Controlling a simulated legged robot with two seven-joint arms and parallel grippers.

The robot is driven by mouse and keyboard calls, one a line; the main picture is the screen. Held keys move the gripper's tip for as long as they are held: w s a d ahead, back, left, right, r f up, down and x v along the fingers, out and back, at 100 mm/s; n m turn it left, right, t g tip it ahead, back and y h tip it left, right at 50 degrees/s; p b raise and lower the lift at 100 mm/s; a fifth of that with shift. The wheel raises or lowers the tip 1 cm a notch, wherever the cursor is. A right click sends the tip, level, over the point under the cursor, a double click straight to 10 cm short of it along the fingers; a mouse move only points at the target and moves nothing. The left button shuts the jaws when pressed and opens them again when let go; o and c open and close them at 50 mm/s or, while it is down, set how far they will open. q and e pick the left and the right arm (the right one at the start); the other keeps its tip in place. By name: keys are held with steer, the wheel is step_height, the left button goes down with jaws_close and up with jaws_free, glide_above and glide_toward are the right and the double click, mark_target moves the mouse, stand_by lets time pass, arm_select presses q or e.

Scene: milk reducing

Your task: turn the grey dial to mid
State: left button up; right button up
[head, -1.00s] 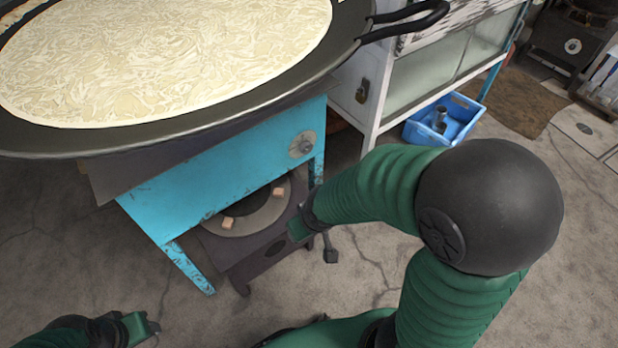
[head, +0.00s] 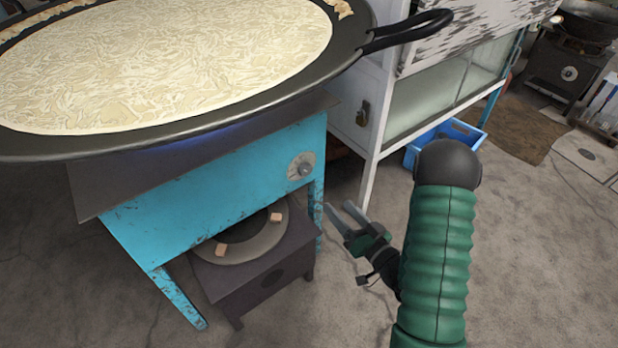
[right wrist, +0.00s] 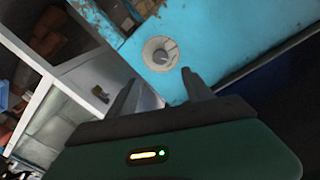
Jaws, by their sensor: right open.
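The grey dial (head: 302,166) is a small round knob on a pale plate, at the upper right of the front of the blue stove (head: 215,192). In the right wrist view the dial (right wrist: 160,54) shows ahead of the fingertips, with a clear gap. My right gripper (head: 337,210) is open and empty, to the right of the dial and lower in the head view, beside the stove's front leg. Its two fingers also show in the right wrist view (right wrist: 158,84), spread apart. My left gripper is not in the head view.
A wide black pan (head: 350,60) with milk skin sits over the stove, its handle (head: 410,32) sticking out right. A dark low burner (head: 270,280) stands beneath. A white cabinet (head: 372,130) and blue crate (head: 462,134) are to the right. A blue flame glows under the pan.

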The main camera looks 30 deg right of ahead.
mark_target(307, 172)
steer(key=w+b, duration=0.5)
steer(key=w, duration=0.9)
steer(key=shift+w+f+b, duration=0.15)
steer(key=shift+w+b, duration=0.25)
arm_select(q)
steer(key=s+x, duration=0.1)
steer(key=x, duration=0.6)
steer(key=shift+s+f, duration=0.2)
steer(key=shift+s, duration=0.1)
arm_select(e)
steer(key=shift+w, duration=0.3)
steer(key=shift+c, duration=0.2)
jaws_close()
